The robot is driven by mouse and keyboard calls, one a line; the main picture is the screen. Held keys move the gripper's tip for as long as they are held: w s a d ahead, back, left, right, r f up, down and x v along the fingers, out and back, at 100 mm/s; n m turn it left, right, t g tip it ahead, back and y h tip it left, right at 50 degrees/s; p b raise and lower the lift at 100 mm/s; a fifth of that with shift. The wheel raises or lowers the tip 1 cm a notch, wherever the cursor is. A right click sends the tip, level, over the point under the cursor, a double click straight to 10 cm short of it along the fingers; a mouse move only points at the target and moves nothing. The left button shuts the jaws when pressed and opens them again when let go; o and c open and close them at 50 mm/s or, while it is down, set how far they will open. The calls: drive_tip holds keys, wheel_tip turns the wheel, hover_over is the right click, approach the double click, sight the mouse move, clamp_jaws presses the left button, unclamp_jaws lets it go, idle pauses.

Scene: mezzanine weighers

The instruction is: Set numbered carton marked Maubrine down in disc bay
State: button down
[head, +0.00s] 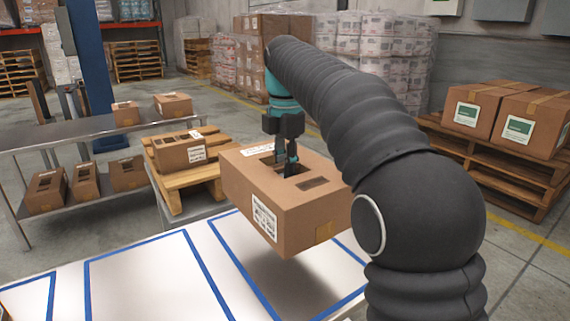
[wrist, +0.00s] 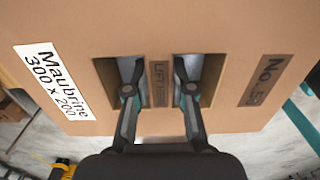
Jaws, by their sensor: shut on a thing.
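A brown carton (head: 290,212) hangs from my gripper (head: 284,168) above the white table (head: 205,240). In the wrist view its label (wrist: 50,80) reads "Maubrine 300 x 200", and a dark number patch (wrist: 265,80) reads "No. 5" and a digit I cannot make out surely. My gripper's fingers go into two slots and are shut on the strip marked "LIFT" between them, also in the wrist view (wrist: 159,92). Blue tape outlines bays on the table: a middle bay (head: 150,280), a right bay (head: 295,285) beneath the carton, and part of another at left. No disc mark shows; the carton hides part of the right bay.
A pallet (head: 185,185) with a carton (head: 180,150) stands behind the table. A metal shelf (head: 75,132) with several cartons is at left. Another pallet (head: 505,175) with two cartons is at right. The middle bay is clear where it shows.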

drive_tip(key=shift+f+b, duration=3.5)
drive_tip(key=shift+f, duration=2.2)
drive_tip(key=shift+f, duration=0.25)
drive_tip(key=c, duration=0.9)
unclamp_jaws()
wheel_tip(320, 180, up, 12)
